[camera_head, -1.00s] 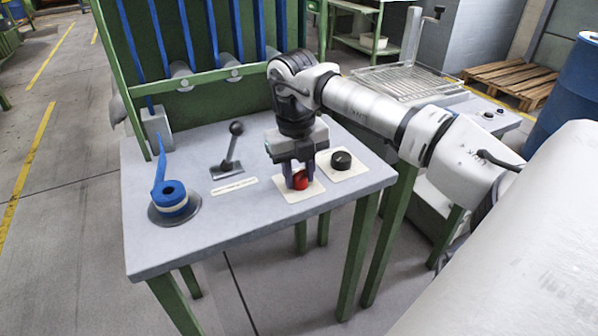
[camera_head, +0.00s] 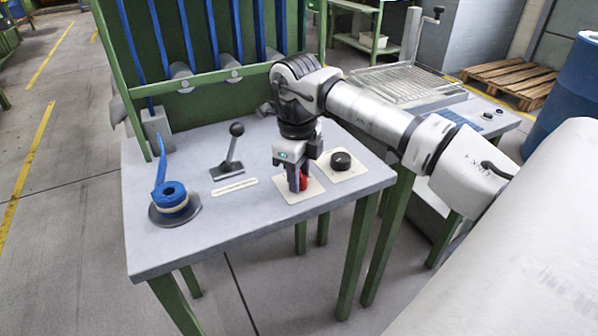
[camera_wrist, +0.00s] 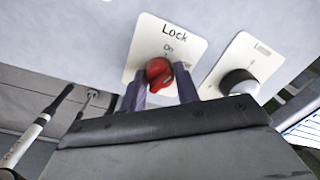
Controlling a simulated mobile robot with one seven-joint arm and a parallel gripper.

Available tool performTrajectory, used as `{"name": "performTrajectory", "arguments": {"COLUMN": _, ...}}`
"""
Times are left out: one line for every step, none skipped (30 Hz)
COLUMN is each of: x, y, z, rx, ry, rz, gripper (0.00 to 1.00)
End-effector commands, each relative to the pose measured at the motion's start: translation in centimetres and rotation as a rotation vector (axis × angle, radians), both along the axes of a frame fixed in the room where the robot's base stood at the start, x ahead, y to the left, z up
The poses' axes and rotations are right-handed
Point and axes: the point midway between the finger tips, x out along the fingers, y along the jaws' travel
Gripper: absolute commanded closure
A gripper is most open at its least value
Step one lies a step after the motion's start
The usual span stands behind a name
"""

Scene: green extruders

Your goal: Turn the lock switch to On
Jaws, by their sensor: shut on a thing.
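The lock switch is a red knob (camera_wrist: 158,72) on a pale plate (camera_wrist: 201,48) marked "Lock", with "On" printed above the knob in the wrist view. A second label beside the knob is partly covered by a finger. In the head view the red knob (camera_head: 303,182) shows at the fingertips, on its plate (camera_head: 291,196) near the table's front. My gripper (camera_head: 298,184) points down from above and is shut on the red knob, with one finger on each side. The wrist view shows the two dark fingers (camera_wrist: 160,88) flanking it.
A black knob (camera_head: 341,160) on its own plate sits just right of the lock switch. A lever with a ball top (camera_head: 236,130) and a blue roll (camera_head: 171,193) stand to the left on the grey table (camera_head: 220,228). A green rack stands behind.

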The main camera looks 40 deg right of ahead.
Motion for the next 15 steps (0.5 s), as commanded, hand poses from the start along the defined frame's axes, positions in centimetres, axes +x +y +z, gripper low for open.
{"name": "performTrajectory", "arguments": {"x": -0.02, "y": 0.13, "z": -0.05, "rx": 0.002, "ry": 0.001, "rz": 0.043, "gripper": 0.92}}
{"name": "performTrajectory", "arguments": {"x": -0.02, "y": 0.13, "z": -0.05, "rx": 0.002, "ry": 0.001, "rz": 0.068, "gripper": 0.92}}
{"name": "performTrajectory", "arguments": {"x": -0.02, "y": 0.13, "z": -0.05, "rx": 0.002, "ry": 0.001, "rz": 0.100, "gripper": 0.92}}
{"name": "performTrajectory", "arguments": {"x": -0.02, "y": 0.14, "z": -0.05, "rx": 0.002, "ry": 0.001, "rz": 0.124, "gripper": 0.92}}
{"name": "performTrajectory", "arguments": {"x": -0.03, "y": 0.14, "z": -0.05, "rx": 0.003, "ry": 0.001, "rz": 0.147, "gripper": 0.92}}
{"name": "performTrajectory", "arguments": {"x": -0.05, "y": 0.14, "z": -0.05, "rx": 0.002, "ry": 0.002, "rz": 0.175, "gripper": 0.92}}
{"name": "performTrajectory", "arguments": {"x": -0.05, "y": 0.14, "z": -0.05, "rx": 0.002, "ry": 0.002, "rz": 0.194, "gripper": 0.92}}
{"name": "performTrajectory", "arguments": {"x": -0.05, "y": 0.14, "z": -0.06, "rx": 0.002, "ry": 0.002, "rz": 0.214, "gripper": 0.92}}
{"name": "performTrajectory", "arguments": {"x": -0.06, "y": 0.15, "z": -0.06, "rx": 0.002, "ry": 0.002, "rz": 0.238, "gripper": 0.92}}
{"name": "performTrajectory", "arguments": {"x": -0.06, "y": 0.15, "z": -0.07, "rx": 0.002, "ry": 0.002, "rz": 0.254, "gripper": 0.92}}
{"name": "performTrajectory", "arguments": {"x": -0.07, "y": 0.14, "z": -0.08, "rx": 0.003, "ry": 0.002, "rz": 0.270, "gripper": 0.92}}
{"name": "performTrajectory", "arguments": {"x": -0.07, "y": 0.15, "z": -0.08, "rx": 0.003, "ry": 0.002, "rz": 0.288, "gripper": 0.92}}
{"name": "performTrajectory", "arguments": {"x": -0.08, "y": 0.15, "z": -0.09, "rx": 0.003, "ry": 0.002, "rz": 0.301, "gripper": 0.92}}
{"name": "performTrajectory", "arguments": {"x": -0.08, "y": 0.15, "z": -0.10, "rx": 0.003, "ry": 0.002, "rz": 0.312, "gripper": 0.92}}
{"name": "performTrajectory", "arguments": {"x": -0.09, "y": 0.15, "z": -0.10, "rx": 0.003, "ry": 0.003, "rz": 0.327, "gripper": 0.92}}
